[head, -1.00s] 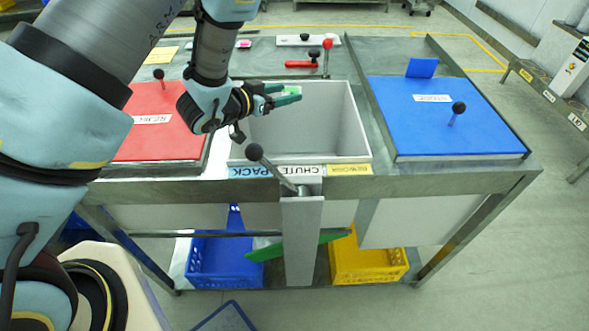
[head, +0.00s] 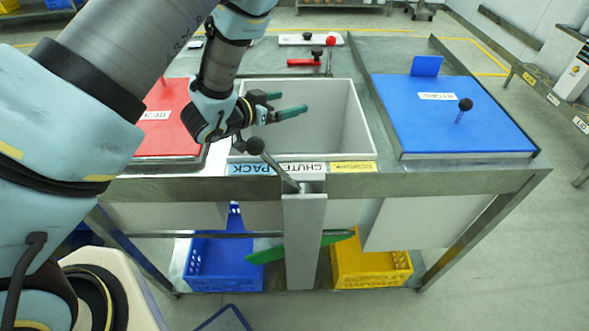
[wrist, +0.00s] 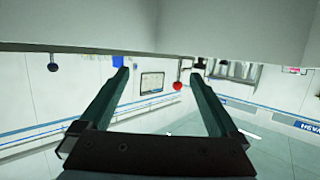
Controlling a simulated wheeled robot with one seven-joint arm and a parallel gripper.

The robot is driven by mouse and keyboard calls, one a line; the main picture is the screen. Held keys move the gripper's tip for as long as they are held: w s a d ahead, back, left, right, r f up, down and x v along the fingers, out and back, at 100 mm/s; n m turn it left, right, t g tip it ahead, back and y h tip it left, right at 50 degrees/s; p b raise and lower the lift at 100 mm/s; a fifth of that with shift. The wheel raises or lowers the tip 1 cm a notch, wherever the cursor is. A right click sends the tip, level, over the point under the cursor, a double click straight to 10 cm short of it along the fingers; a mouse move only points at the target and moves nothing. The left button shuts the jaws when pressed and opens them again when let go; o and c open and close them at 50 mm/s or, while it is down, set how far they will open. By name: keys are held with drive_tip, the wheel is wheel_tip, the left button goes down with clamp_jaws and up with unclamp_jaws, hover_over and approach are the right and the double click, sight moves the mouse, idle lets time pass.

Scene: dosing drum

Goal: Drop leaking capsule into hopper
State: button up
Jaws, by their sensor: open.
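The hopper is a white open-topped box (head: 345,120) set in the steel bench, with a CHUTE label on its front edge. My gripper (head: 291,102) is over the left part of its opening, fingers pointing right. The gripper is open, with nothing between its fingers. The wrist view also shows the two green fingers (wrist: 160,75) spread apart and empty. No capsule shows in either view now. The hopper's floor is partly hidden by its front wall and my gripper.
A lever with a black knob (head: 255,146) stands at the hopper's front edge, close below my gripper. A red lid (head: 165,128) lies left and a blue lid (head: 440,120) right. Blue (head: 225,265) and yellow (head: 370,267) crates stand below. A red-handled lever (head: 330,45) stands behind.

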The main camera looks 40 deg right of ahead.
drive_tip(key=shift+r, duration=0.1)
wheel_tip(320, 180, up, 10)
drive_tip(key=b, duration=0.2)
idle(0.6)
idle(0.3)
